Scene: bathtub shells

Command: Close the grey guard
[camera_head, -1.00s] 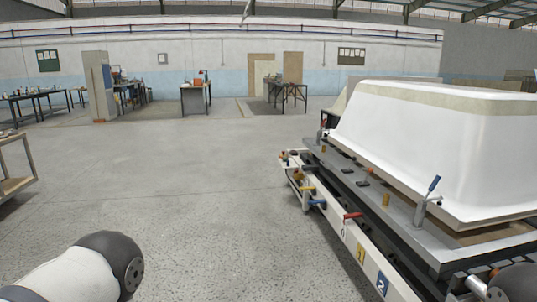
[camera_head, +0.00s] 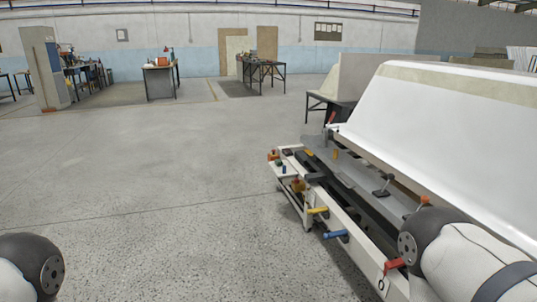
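A long grey panel (camera_head: 352,174) runs along the near side of the workstation on the right, below the white bathtub shell (camera_head: 450,125). It looks like the grey guard, but I cannot tell for sure. A dark gap shows between it and the white front rail (camera_head: 345,232). My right arm's rounded link covers the panel's near end at the lower right. My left arm's link shows at the bottom left corner, over bare floor. Neither gripper is in view.
Yellow (camera_head: 318,211), blue (camera_head: 336,234) and red (camera_head: 394,265) handles stick out from the front rail. Clamps stand along the shell's edge. The concrete floor (camera_head: 170,180) to the left is open. Worktables (camera_head: 260,70) stand far back.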

